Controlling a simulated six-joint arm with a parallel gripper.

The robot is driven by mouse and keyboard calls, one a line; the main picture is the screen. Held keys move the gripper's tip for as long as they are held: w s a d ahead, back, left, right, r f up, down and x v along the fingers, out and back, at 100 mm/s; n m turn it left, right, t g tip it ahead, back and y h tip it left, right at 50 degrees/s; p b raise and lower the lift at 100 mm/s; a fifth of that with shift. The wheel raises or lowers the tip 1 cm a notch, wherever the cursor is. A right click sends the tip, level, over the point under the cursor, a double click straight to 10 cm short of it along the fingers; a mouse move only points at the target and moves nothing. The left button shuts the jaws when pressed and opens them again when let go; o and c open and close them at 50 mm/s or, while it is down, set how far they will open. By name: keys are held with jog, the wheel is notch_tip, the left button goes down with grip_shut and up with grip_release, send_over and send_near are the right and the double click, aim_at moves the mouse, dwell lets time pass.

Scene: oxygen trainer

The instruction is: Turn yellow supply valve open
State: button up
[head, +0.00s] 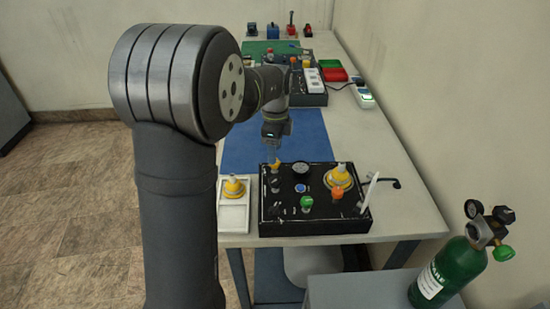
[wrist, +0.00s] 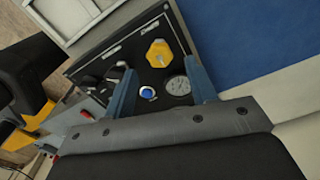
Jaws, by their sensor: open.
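The black trainer panel (head: 322,222) sits at the near end of the table. A yellow valve knob (head: 275,167) stands at its back left corner; in the wrist view the yellow knob (wrist: 159,53) looks many-sided, with a dark mark on top. My gripper (head: 274,154) is above that corner, pointing down. In the wrist view its two blue-grey fingers (wrist: 160,66) are spread, with the knob just beyond and between their tips. The fingers hold nothing. I cannot tell how much height separates the tips from the knob.
The panel also bears a round gauge (head: 300,169), a blue button (head: 300,187), a green knob (head: 306,202), an orange knob (head: 337,194) and a larger yellow fitting (head: 340,177). A white tray (head: 233,219) holds another yellow part. The blue mat (head: 245,152) behind is clear.

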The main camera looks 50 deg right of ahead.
jog(key=shift+f, duration=1.95)
jog(key=c, duration=1)
